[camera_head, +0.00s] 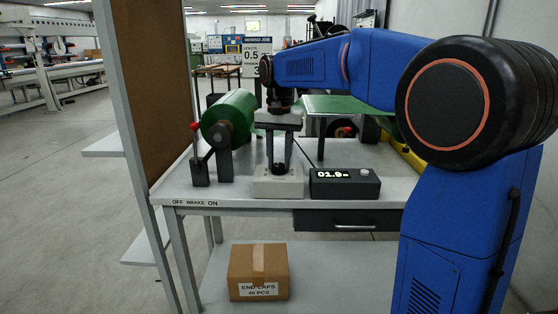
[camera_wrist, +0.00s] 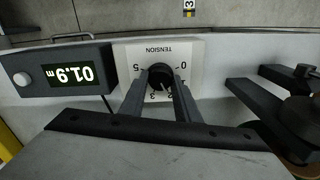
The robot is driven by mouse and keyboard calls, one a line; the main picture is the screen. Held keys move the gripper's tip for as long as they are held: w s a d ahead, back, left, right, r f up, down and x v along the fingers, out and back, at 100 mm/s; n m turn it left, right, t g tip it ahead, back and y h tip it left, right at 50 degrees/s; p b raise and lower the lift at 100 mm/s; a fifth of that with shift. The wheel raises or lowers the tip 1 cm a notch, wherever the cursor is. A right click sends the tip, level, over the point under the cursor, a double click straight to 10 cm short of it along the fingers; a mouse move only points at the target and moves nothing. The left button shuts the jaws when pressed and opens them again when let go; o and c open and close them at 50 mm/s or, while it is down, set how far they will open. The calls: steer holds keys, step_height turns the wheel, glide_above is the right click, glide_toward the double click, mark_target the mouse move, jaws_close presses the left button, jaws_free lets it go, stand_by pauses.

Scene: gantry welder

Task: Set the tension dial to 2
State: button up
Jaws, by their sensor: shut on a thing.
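The tension dial is a black knob (camera_wrist: 160,78) on a white box (camera_wrist: 193,50) marked TENSION, which appears upside down in the wrist view. Numbers 0, 2, 3 and 5 can be read around the knob; the others are partly hidden by my fingers. My gripper (camera_wrist: 162,84) is shut on the knob, one finger on each side. I cannot make out where the knob's pointer stands. In the head view my gripper (camera_head: 279,162) reaches straight down onto the knob on top of the white box (camera_head: 278,186), at the bench's front.
A black display box (camera_head: 345,184) reading 01.9 m stands just right of the dial box. To the left are a red-tipped brake lever (camera_head: 196,150) and a green roll (camera_head: 229,117). A cardboard box (camera_head: 258,272) sits on the lower shelf.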

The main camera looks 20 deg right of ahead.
mark_target(279, 164)
steer(key=o, duration=1)
steer(key=shift+o, duration=0.2)
steer(key=shift+r, duration=0.1)
step_height(279, 164, up, 17)
steer(key=shift+r, duration=0.1)
steer(key=s+d+f+n+t, duration=0.2)
steer(key=s+d+f+n, duration=0.1)
steer(key=s+f, duration=1.2)
steer(key=s+d+f+n+t, duration=0.2)
steer(key=s+d+f, duration=0.2)
steer(key=s+f, duration=1.2)
steer(key=s, duration=0.2)
steer(key=shift+s+f+n+t, duration=0.3)
steer(key=shift+s+n+t, duration=0.05)
steer(key=shift+n+t, duration=0.05)
